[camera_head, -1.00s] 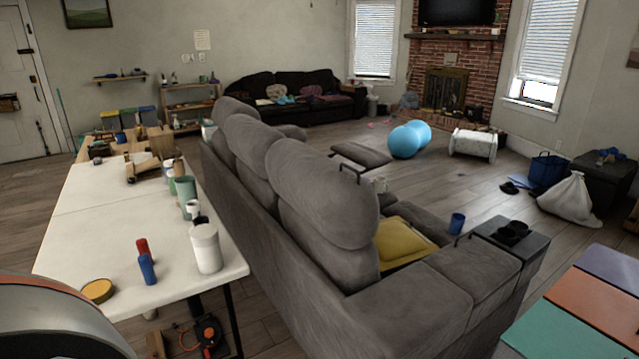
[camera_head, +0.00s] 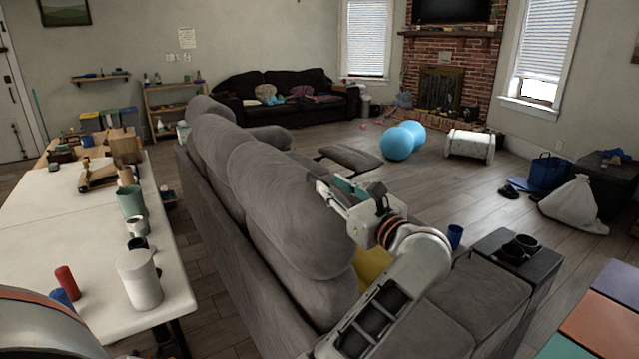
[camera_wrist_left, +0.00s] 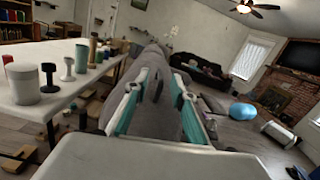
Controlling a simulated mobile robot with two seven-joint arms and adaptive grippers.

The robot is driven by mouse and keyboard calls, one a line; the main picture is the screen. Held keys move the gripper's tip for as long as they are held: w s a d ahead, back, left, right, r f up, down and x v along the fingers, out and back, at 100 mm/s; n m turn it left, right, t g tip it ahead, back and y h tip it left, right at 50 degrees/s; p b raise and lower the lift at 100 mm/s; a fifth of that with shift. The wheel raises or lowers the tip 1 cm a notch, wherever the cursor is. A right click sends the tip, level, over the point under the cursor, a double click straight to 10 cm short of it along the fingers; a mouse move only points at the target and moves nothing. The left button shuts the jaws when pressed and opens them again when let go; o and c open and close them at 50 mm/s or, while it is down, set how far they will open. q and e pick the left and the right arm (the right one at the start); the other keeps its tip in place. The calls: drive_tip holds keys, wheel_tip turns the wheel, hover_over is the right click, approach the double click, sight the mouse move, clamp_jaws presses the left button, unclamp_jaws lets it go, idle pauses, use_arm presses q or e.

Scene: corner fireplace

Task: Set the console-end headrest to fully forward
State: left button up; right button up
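The console-end headrest (camera_head: 285,195) is the nearest grey padded headrest on the sofa's back. Beyond it, the other headrests run in a row towards the back wall. Whether a finger touches the headrest I cannot tell.
A white table (camera_head: 65,220) with cups, bottles and a white jar (camera_head: 139,280) stands left of the sofa. A dark console (camera_head: 515,250) with cup holders is at the sofa's near right.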

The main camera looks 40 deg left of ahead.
sight(311, 175)
use_arm(q)
drive_tip(key=shift+w+f+n+h, duration=0.3)
drive_tip(key=shift+w+f+h, duration=0.05)
drive_tip(key=shift+f+h, duration=0.1)
drive_tip(key=shift+w+a, duration=0.1)
drive_tip(key=shift+a, duration=0.15)
drive_tip(key=x, duration=0.7)
drive_tip(key=shift+f, duration=0.15)
clamp_jaws()
